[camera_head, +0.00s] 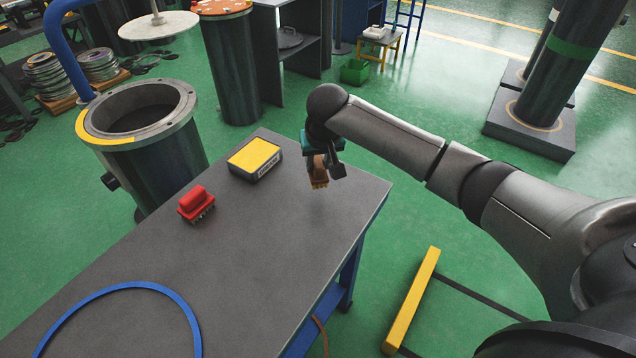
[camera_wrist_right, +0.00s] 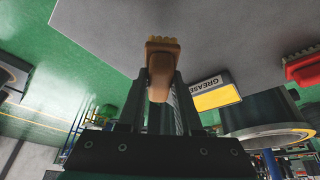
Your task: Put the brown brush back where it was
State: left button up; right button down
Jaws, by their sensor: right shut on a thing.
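The brown brush (camera_head: 318,172) is held by my right gripper (camera_head: 324,168) above the far right part of the grey table. In the right wrist view the brush (camera_wrist_right: 160,66) sits between the two fingers of the gripper (camera_wrist_right: 163,95), with its bristles pointing away from the palm. The gripper is shut on it. The brush appears raised off the table top, though the exact gap is hard to tell. My left gripper is not in view.
On the table (camera_head: 290,220) stand a yellow-topped grease box (camera_head: 255,160) and a red brush (camera_head: 196,204). A blue ring (camera_head: 130,288) lies at the near left. A flanged cylinder (camera_head: 145,125) stands beyond the table's left edge. The table's middle is clear.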

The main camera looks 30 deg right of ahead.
aim_at(318, 179)
notch_tip(318, 179, down, 5)
jog(key=shift+r+b, duration=0.15)
jog(key=shift+b, duration=0.5)
jog(key=shift+f, duration=0.2)
jog(key=shift+f, duration=0.15)
jog(key=c, duration=0.6)
grip_release()
jog(key=p+v, duration=0.4)
jog(key=v, duration=0.8)
